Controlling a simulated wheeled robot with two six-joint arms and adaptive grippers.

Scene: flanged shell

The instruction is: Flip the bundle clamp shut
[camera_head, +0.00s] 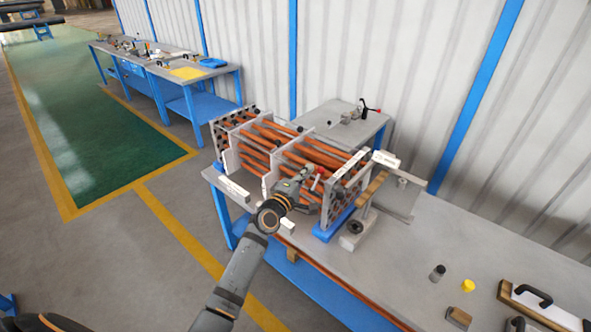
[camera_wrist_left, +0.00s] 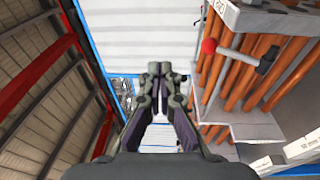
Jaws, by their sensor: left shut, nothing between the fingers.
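The tube bundle (camera_head: 325,155) is a block of copper-coloured tubes held between pale plates on the workbench. A lever with a red ball (camera_wrist_left: 209,46) and a black end (camera_wrist_left: 268,60) stands out in front of the tubes in the left wrist view; it looks like the bundle clamp's handle. My left gripper (camera_head: 303,176) is at the near side of the bundle, close to this lever. In the wrist view its fingertips (camera_wrist_left: 160,69) are together and empty, left of the red ball and apart from it. My right gripper is out of view.
The grey workbench (camera_head: 480,260) carries a blue support (camera_head: 335,226) under the bundle's end plate. Small parts and a black-handled board (camera_head: 538,304) lie at the right. A smaller table (camera_head: 345,128) with a toggle-like tool stands behind, near the wall. Floor is free at left.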

